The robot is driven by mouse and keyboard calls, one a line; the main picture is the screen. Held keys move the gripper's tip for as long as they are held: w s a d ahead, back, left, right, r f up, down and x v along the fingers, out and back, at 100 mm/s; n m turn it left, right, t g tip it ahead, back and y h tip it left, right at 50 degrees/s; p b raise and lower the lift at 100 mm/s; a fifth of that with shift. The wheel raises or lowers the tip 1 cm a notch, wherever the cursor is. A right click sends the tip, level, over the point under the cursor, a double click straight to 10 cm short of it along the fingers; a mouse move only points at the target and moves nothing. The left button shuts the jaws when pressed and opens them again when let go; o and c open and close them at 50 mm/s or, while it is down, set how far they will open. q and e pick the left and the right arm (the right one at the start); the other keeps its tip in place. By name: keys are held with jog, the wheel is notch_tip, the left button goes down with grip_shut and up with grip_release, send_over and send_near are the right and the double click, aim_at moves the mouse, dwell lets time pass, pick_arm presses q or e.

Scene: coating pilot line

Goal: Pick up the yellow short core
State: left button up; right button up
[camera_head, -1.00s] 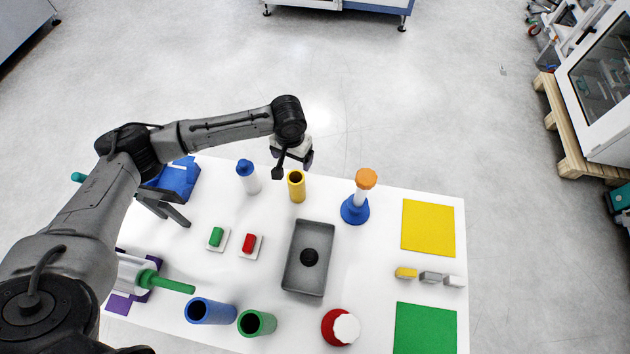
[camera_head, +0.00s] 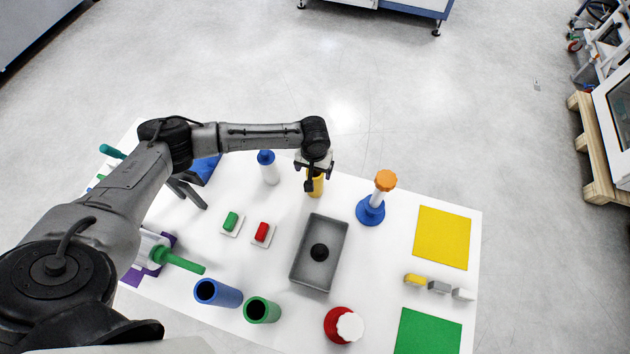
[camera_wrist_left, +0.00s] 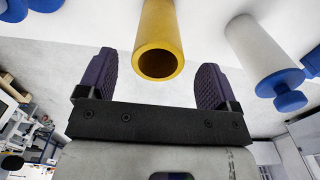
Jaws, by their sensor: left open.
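The yellow short core (camera_head: 316,187) stands upright on the white table near its back edge, partly hidden by my left gripper in the head view. In the left wrist view the yellow core (camera_wrist_left: 160,40) is a hollow tube with its open end facing the camera. My left gripper (camera_head: 313,178) is over the core in the head view. In the left wrist view its two dark ridged fingers (camera_wrist_left: 152,80) are open, one on each side of the core's end, with a gap on both sides. My right gripper is not in view.
A white bottle with a blue cap (camera_head: 268,168) stands left of the core. A blue stand with an orange top (camera_head: 371,208) is to the right. A grey tray (camera_head: 303,272) lies in front. Blue (camera_head: 218,293) and green (camera_head: 262,310) tubes stand near the front.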

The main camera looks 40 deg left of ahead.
aim_at(315, 175)
pick_arm(q)
jog(key=shift+w+f, duration=0.15)
jog(key=shift+f, duration=1.2)
jog(key=shift+w+f, duration=0.1)
jog(key=shift+f, duration=1.2)
jog(key=shift+c, duration=0.4)
jog(key=c, duration=0.9)
jog(key=shift+c, duration=0.2)
jog(key=shift+r, duration=0.15)
